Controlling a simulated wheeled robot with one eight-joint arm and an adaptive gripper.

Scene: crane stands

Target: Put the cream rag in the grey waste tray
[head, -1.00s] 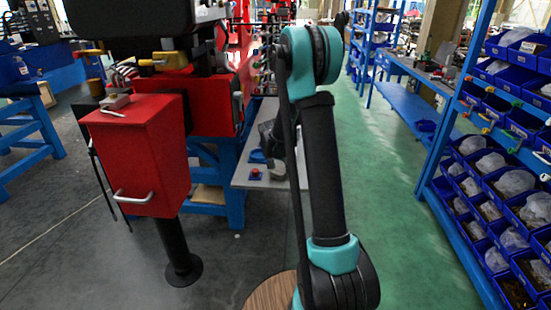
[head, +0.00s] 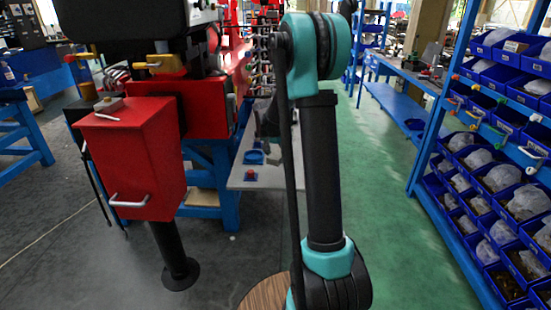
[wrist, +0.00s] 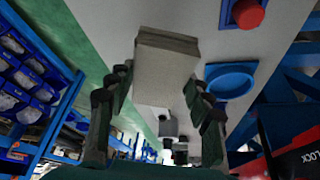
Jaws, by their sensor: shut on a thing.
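In the wrist view my gripper (wrist: 158,98) is shut on a pale cream-grey folded block, which I take for the cream rag (wrist: 165,70). The rag sits between the fingertips, above a light grey bench top (wrist: 200,50). In the head view my gripper (head: 267,118) is a dark shape mostly hidden behind my arm, over the bench top (head: 243,177). The rag cannot be made out there. I cannot pick out the grey waste tray for certain in either view.
A round blue dish (wrist: 231,80) and a red button on a blue base (wrist: 247,13) stand on the bench. A red cabinet (head: 135,160) on a black post stands left. Blue shelves with bins (head: 500,170) line the right. Green floor (head: 400,220) is clear between.

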